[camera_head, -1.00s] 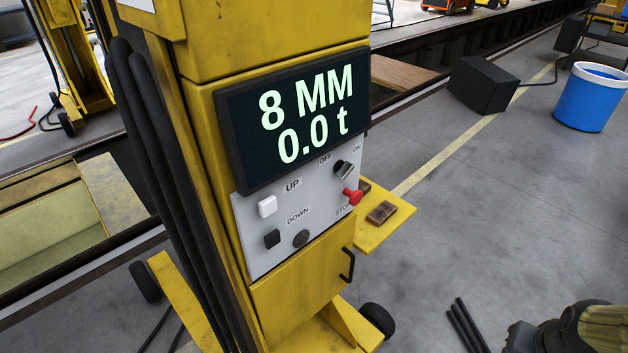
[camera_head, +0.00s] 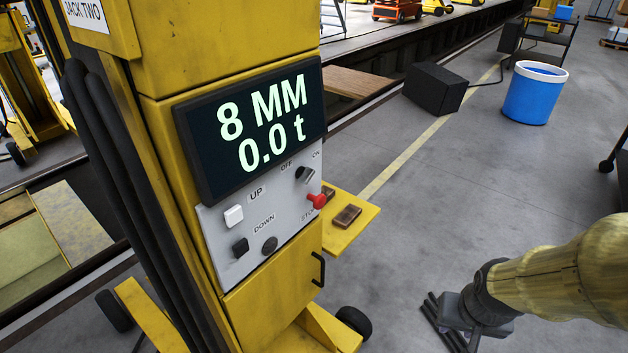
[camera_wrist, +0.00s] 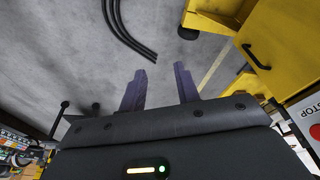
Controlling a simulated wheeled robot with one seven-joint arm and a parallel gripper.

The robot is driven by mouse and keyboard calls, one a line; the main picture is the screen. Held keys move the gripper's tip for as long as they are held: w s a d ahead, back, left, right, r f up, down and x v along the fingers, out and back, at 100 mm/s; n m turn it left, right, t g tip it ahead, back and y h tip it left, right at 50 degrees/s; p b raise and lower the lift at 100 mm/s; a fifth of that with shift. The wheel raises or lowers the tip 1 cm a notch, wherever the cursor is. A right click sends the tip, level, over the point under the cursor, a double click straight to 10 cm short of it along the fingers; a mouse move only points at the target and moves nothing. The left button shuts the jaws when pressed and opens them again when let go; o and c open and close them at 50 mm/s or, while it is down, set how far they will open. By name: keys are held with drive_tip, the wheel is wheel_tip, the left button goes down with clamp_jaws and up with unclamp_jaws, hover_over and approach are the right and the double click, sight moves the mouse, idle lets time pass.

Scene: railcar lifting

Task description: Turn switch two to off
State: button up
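The yellow jack (camera_head: 225,60), with a partly cut-off sign reading "JACK TWO" (camera_head: 83,10), stands left of centre in the head view. Its grey panel carries a small dark rotary switch (camera_head: 305,174) between the labels OFF and ON. I cannot clearly tell which label the knob points at. A red stop button (camera_head: 317,201) sits just below it. My gripper (camera_wrist: 160,70) is open and empty in the wrist view, its fingers apart over grey floor. In the head view its dark body is low, right of the jack and away from the switch.
The display (camera_head: 255,128) above the panel reads 8 MM and 0.0 t. A white UP button (camera_head: 234,216) and a black DOWN button (camera_head: 240,247) are at the panel's left. A yellow ledge (camera_head: 352,232) juts out right. A blue bin (camera_head: 535,98) and black box (camera_head: 434,90) stand behind.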

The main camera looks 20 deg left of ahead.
sight(311, 179)
drive_tip(key=w+a+r+n+t+y+p, duration=0.1)
drive_tip(key=w+a+t+y+p, duration=0.5)
drive_tip(key=w, duration=0.8)
drive_tip(key=s+a+r+g+y+p, duration=0.1)
drive_tip(key=a+r+g+y, duration=0.1)
drive_tip(key=a+r+y, duration=0.8)
drive_tip(key=shift+a+r+y+p, duration=0.3)
drive_tip(key=shift+a+r, duration=0.1)
drive_tip(key=shift+r, duration=0.35)
drive_tip(key=shift+a+n, duration=0.1)
drive_tip(key=shift+n, duration=0.2)
drive_tip(key=p+x, duration=0.4)
drive_tip(key=x, duration=1.3)
drive_tip(key=shift+w+a, duration=0.1)
